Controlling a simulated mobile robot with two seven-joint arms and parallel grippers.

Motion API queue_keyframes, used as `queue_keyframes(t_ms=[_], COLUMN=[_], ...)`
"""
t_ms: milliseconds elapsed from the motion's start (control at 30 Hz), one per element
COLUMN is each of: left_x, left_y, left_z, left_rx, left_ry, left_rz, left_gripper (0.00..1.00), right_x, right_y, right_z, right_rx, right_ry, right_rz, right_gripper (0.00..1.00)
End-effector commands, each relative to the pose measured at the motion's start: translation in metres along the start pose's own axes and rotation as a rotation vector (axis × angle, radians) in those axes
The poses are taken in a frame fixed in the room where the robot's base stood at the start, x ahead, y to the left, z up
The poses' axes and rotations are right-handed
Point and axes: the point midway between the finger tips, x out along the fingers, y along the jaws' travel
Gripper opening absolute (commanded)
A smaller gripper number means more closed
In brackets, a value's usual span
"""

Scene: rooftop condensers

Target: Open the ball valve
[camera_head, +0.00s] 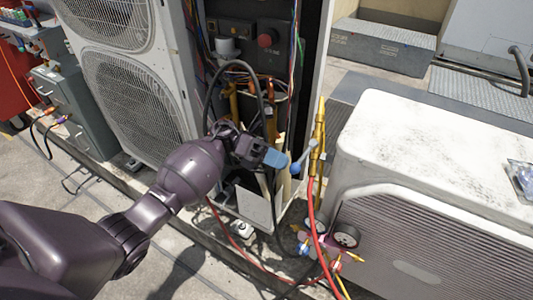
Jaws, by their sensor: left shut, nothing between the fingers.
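The brass ball valve (316,138) stands upright in front of the open condenser cabinet, on a brass pipe with a red hose below it. Its blue-grey lever (303,158) slants down to the left from the valve body. My left gripper (281,160) comes in from the left, with its blue fingertips just left of the lever's lower end. It looks shut and holds nothing. I cannot tell whether the fingertips touch the lever. My right gripper is out of view.
The open condenser (136,100) stands behind my left arm, with loose wires and a red knob (267,39) inside. A white condenser unit (430,150) fills the right. A gauge manifold (344,236) and hoses hang below the valve. A grey toolbox (68,100) stands far left.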

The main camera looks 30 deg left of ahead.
Motion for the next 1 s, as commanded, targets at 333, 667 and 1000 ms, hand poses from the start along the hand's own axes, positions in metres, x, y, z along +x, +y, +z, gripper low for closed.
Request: queue_keyframes(t_ms=[333,667,1000], left_x=[0.005,0.008,0.024], left_y=[0.0,0.001,0.002], left_z=[0.0,-0.003,-0.015], left_rx=[0.0,0.0,0.01], left_ry=[0.0,-0.041,-0.252], left_rz=[0.0,0.0,-0.002], left_gripper=[0.0,0.0,0.0], right_x=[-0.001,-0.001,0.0], right_y=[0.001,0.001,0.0], right_z=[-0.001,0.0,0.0], right_rx=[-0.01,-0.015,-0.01], right_ry=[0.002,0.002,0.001], right_rz=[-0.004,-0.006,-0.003], right_gripper=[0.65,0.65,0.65])
